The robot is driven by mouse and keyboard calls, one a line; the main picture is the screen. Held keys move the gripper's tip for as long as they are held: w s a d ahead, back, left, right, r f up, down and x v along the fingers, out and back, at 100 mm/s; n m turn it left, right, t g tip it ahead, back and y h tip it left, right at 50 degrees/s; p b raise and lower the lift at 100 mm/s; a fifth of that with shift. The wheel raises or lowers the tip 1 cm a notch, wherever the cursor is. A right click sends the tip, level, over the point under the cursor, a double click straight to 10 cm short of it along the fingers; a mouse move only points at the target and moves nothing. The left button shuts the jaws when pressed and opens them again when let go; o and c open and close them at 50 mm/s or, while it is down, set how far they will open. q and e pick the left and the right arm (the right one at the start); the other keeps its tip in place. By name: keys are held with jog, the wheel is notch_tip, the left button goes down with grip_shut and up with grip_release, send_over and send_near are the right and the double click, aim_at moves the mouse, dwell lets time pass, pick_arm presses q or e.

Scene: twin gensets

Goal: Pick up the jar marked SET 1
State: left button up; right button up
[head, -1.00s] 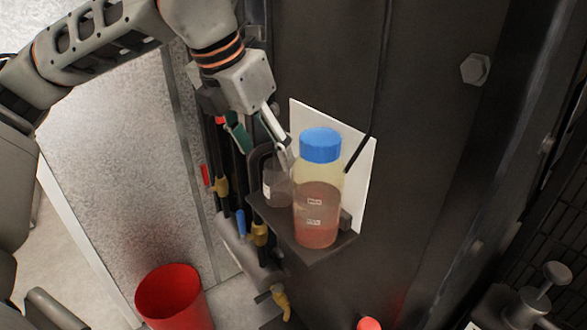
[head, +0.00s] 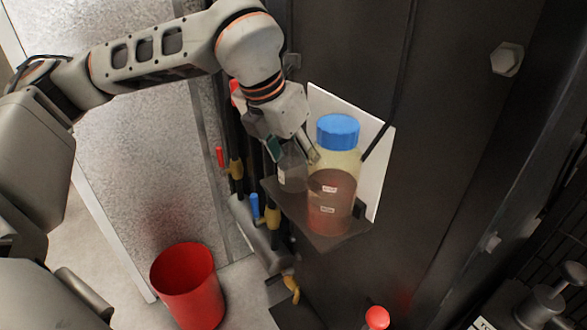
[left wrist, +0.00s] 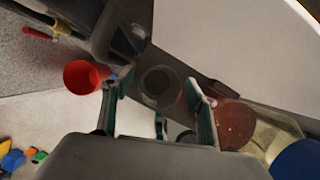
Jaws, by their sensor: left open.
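A small clear jar (head: 292,176) with a pale label stands on the dark shelf (head: 330,241). Beside it, on the right, is a larger bottle (head: 331,204) with a blue cap and reddish-brown liquid. The lettering on both is too small to read. My left gripper (head: 293,152) is open at the top of the small jar. In the left wrist view, the open fingers (left wrist: 151,90) stand either side of the small jar's round dark outline (left wrist: 160,83). The large bottle (left wrist: 236,122) lies just outside the right finger. I cannot tell whether the fingers touch the small jar.
A white panel (head: 377,130) stands behind the shelf. Cables and pipes with yellow and blue parts (head: 273,217) run close on the shelf's left. A red bin (head: 188,287) stands on the floor below left. A red knob (head: 377,317) shows at the bottom.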

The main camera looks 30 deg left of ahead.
pick_arm(q)
jog(key=c, duration=1.1)
jog(key=shift+r, duration=0.1)
